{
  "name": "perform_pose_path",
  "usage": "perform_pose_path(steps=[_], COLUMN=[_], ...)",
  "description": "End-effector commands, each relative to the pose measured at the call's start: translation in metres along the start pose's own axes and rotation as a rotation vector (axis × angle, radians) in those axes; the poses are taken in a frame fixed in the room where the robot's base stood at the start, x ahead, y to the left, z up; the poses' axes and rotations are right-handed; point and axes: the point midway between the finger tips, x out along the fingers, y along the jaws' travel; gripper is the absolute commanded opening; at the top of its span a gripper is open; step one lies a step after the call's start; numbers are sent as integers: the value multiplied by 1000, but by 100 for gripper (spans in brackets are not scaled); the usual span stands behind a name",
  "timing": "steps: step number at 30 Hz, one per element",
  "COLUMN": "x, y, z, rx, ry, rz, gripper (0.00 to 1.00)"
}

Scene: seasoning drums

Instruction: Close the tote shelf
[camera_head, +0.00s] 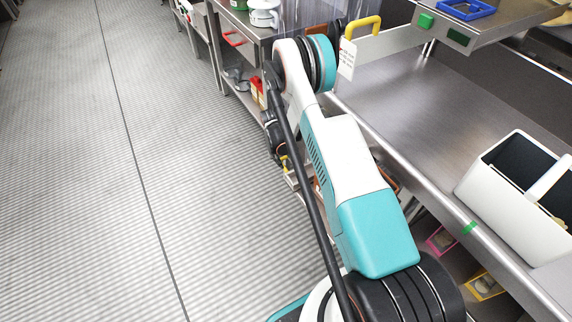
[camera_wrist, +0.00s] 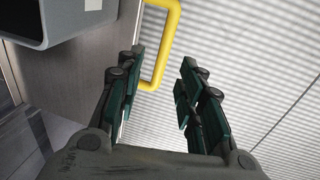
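In the wrist view, my gripper (camera_wrist: 163,58) is open, with one dark green-padded finger on each side of a yellow handle (camera_wrist: 168,50). The handle shows between the fingers, nearer the left one; I cannot tell whether they touch. It is fixed to a grey-brown metal front (camera_wrist: 90,75) at the left. In the head view, a small yellow piece (camera_head: 285,163) shows low beside the bench, by my arm's far end; it may be this handle. My arm hides most of the lower shelf there.
A steel bench top (camera_head: 400,95) runs along the right, with a white caddy (camera_head: 500,180) on it. Another yellow handle (camera_head: 364,26) sits higher up, near a white tag (camera_head: 347,59). The floor (camera_head: 90,180) at left is clear.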

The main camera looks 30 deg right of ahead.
Motion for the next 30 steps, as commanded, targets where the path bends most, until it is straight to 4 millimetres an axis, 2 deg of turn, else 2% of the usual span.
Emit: perform_pose_path(steps=[3,9,27,30], x=[-20,-37,-41,-48], y=[0,1,1,1], z=[0,0,0,-1], rx=[0,0,0,1], ry=[0,0,0,4], rz=[0,1,1,0], gripper=[35,35,35,35])
